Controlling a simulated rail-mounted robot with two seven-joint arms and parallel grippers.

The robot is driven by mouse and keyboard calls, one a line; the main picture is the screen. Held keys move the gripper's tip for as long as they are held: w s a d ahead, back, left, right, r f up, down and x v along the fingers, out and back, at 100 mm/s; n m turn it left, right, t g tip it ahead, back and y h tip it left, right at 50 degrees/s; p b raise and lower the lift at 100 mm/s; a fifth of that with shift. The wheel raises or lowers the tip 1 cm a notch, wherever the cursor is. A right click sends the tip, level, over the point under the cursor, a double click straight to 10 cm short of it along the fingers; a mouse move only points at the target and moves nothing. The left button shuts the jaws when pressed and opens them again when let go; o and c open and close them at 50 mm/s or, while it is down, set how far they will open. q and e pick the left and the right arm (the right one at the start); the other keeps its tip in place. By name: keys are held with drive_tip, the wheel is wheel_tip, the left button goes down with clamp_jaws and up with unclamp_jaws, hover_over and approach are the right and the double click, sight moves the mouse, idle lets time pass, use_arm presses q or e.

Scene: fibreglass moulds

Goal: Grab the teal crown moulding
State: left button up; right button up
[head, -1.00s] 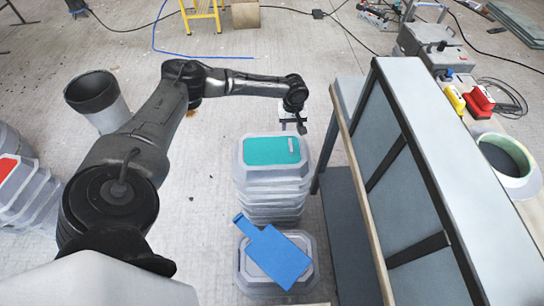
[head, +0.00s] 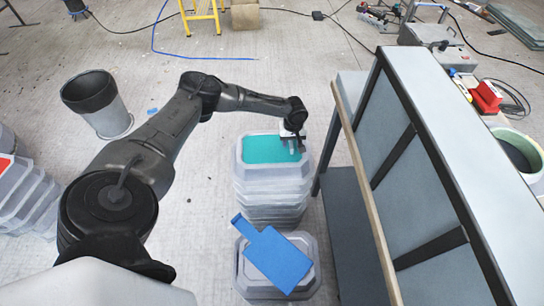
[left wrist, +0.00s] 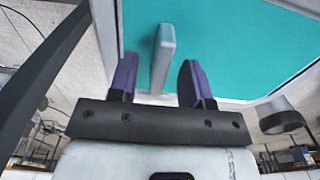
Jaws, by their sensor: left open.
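The teal crown moulding (head: 262,149) is a pale grey mould with a teal top face, on top of a stack of grey moulds. Its teal top also fills much of the left wrist view (left wrist: 235,45). A short pale grey bar (left wrist: 162,58) stands up from the teal face. My left gripper (head: 296,149) is over the far right part of the teal top. In the left wrist view the gripper (left wrist: 158,72) is open, with one purple finger on each side of the bar and gaps between. My right gripper is not in view.
A blue paddle-shaped piece (head: 272,258) lies on another grey mould (head: 250,279) in front of the stack. A workbench with a slanted panel (head: 400,170) stands close on the right. A grey bin (head: 103,110) and more moulds (head: 25,195) are at left.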

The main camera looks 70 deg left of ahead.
use_arm(q)
drive_tip(key=shift+f, duration=0.2)
drive_tip(key=shift+c, duration=0.2)
clamp_jaws()
idle(1.2)
